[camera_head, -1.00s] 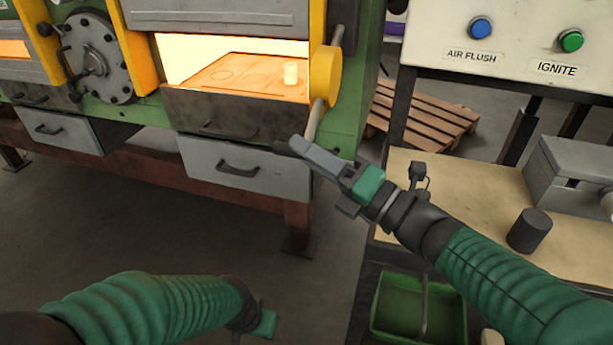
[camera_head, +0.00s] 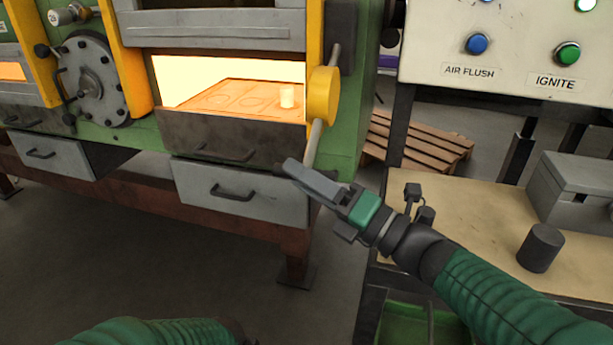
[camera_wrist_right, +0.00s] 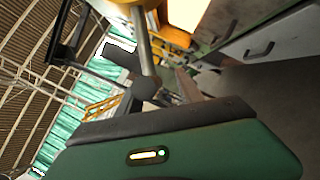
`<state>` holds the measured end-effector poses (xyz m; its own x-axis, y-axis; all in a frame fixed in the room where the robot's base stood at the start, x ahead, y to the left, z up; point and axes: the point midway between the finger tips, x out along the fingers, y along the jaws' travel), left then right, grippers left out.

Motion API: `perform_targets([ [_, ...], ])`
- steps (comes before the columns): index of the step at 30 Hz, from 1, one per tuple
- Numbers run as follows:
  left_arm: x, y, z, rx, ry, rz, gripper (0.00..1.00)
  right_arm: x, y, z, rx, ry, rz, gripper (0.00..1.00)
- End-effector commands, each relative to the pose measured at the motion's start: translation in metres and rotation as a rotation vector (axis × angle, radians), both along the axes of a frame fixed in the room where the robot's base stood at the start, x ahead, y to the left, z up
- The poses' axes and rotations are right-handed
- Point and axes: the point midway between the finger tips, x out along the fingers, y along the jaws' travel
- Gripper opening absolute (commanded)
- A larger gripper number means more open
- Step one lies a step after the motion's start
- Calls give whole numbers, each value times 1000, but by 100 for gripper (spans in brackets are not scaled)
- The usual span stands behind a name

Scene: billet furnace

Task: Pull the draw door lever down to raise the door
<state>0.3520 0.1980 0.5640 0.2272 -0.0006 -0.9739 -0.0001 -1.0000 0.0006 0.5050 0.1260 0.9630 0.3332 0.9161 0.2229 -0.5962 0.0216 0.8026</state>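The draw door lever is a grey bar (camera_head: 314,142) on a round yellow hub (camera_head: 323,95) at the furnace's right side. It slants downward from the hub. The draw door (camera_head: 215,32) is a grey panel standing above a glowing opening. My right gripper (camera_head: 285,168) is at the lever's lower end, its grey finger overlapping the bar. In the right wrist view the bar (camera_wrist_right: 143,40) runs down to the dark finger parts. Whether the fingers close on it is hidden. My left forearm shows at the bottom edge; its gripper is out of frame.
A pale glowing billet (camera_head: 287,96) stands inside the opening. A grey drawer (camera_head: 240,192) is below the furnace. A workbench (camera_head: 465,215) with a dark cylinder (camera_head: 540,247) and grey box is at right, under the AIR FLUSH and IGNITE panel (camera_head: 510,50). A wooden pallet (camera_head: 415,140) lies behind.

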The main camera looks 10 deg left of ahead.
Motion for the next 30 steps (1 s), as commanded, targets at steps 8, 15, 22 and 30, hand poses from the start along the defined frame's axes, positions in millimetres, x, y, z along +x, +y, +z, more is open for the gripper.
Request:
perform_targets([
  [8,0,0,3,0,0,0,36,-1,-8,2,2,-4,-6,43],
  [15,0,0,13,0,0,0,36,-17,-50,-9,1,-1,-7,43],
  [22,0,0,14,0,0,0,36,-24,-67,-17,0,-1,-1,43],
  [30,0,0,14,0,0,0,36,-24,-67,-17,0,-2,-1,43],
])
